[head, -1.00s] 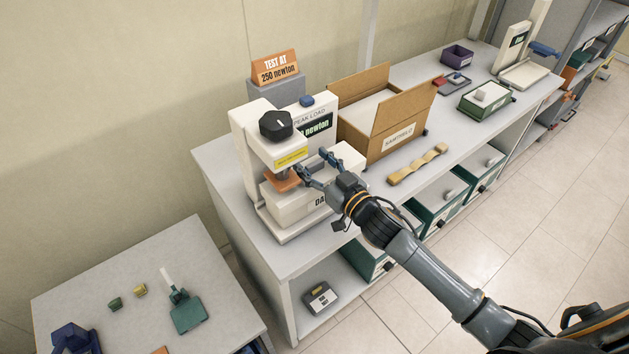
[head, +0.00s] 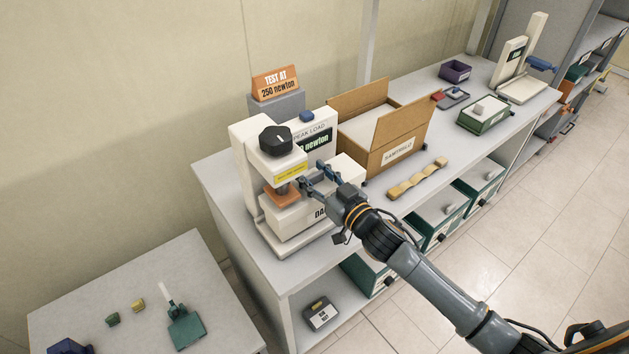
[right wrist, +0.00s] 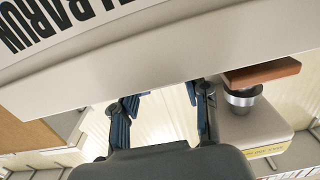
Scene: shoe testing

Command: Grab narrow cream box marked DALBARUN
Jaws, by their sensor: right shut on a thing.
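The narrow cream box (head: 291,222) marked DALBARUN sits on the base of the cream press, under its orange pad. In the head view only the start of its marking shows. My right gripper (head: 309,173) is at the top of the box and shut on it. In the right wrist view the box (right wrist: 150,62) fills the upper part, its lettering upside down and partly cut off. The blue fingers of the gripper (right wrist: 165,108) reach to its edge; their tips are hidden behind it. My left gripper is not in view.
The press (head: 252,180) stands close around the box, its head and orange pad (head: 281,196) above. An open cardboard box (head: 402,150) is just to the right, with a wavy tan piece (head: 417,178) in front. A lower table (head: 130,290) stands at left.

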